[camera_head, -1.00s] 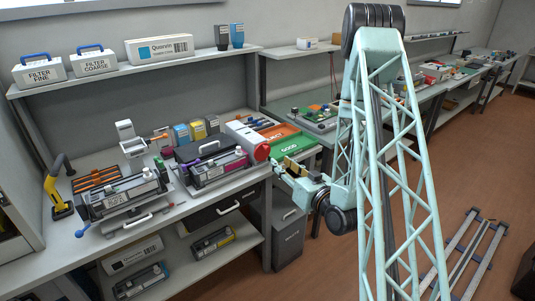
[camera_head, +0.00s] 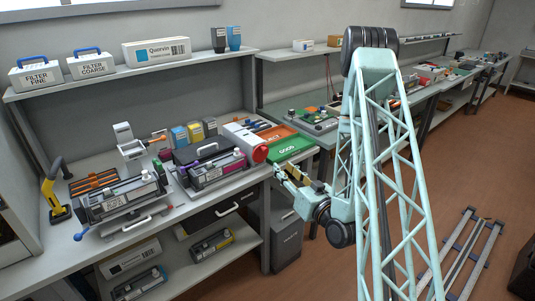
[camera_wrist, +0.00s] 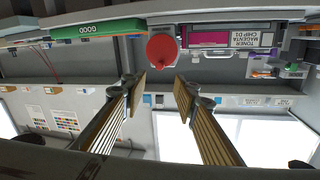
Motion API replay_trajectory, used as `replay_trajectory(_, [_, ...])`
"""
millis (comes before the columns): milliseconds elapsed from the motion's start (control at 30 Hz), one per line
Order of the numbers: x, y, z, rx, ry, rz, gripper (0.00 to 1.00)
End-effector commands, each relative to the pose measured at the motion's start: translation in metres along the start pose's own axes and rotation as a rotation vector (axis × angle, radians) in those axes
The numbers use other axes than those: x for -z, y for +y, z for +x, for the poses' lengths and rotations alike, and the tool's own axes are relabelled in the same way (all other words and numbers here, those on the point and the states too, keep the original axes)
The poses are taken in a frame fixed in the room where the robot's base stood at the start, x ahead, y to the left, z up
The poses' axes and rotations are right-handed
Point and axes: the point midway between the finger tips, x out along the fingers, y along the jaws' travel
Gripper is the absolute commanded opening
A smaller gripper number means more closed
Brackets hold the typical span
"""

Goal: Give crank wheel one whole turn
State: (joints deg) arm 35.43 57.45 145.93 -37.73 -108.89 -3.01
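A red round disc (camera_head: 260,153), which looks like the crank wheel, sits on the right end of a white unit at the bench's front edge. In the wrist view, which is upside down, the red disc (camera_wrist: 161,47) faces the camera, centred between my fingers. My gripper (camera_head: 285,172) is just right of and slightly below the disc in the head view. My gripper (camera_wrist: 160,88) has its two fingers spread, with nothing between the tips. They appear apart from the disc.
A magenta toner cartridge (camera_head: 220,165) sits in a cradle left of the disc. A green GOOD tray (camera_head: 291,148) and an orange-red tray (camera_head: 275,134) lie to the right. A dark drawer (camera_head: 222,208) is below. The floor (camera_head: 465,180) to the right has free room.

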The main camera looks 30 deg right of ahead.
Motion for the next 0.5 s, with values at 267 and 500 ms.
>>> replay_trajectory(267, [-0.0013,0.0004,0.0037,0.001,0.001,-0.002,0.27])
replay_trajectory(500, [-0.0020,0.0008,0.0083,0.002,0.001,-0.002,0.27])
